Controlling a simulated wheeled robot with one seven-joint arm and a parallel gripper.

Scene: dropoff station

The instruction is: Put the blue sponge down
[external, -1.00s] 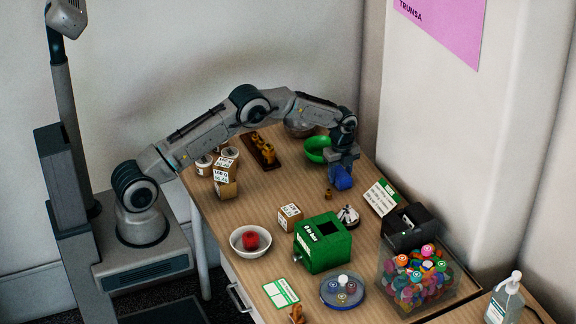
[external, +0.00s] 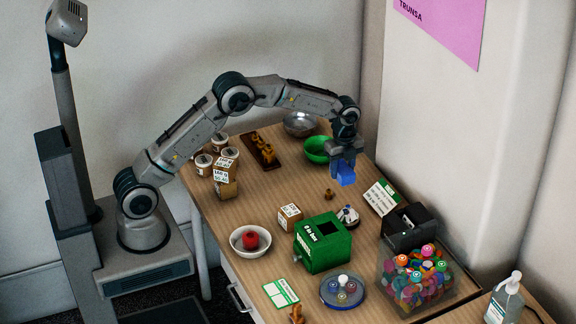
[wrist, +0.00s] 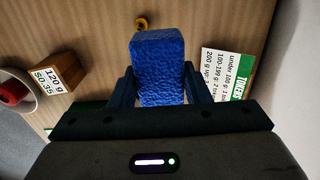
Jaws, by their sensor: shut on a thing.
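The blue sponge (external: 346,176) hangs below my gripper (external: 342,166), above the wooden table (external: 270,195). In the wrist view the sponge (wrist: 160,62) sits between the two dark fingers of my gripper (wrist: 160,88), which are shut on it. The tabletop shows beyond it. In the external view the sponge appears just in front of the green bowl (external: 318,149); its exact height above the table is hard to tell.
A small brown item (external: 328,194) and a white-and-dark item (external: 347,214) stand below. The price card (external: 383,197) lies to the right. A green box (external: 322,243), a tub of colourful tokens (external: 418,285) and a white bowl (external: 250,241) stand nearer. The table's middle left is clear.

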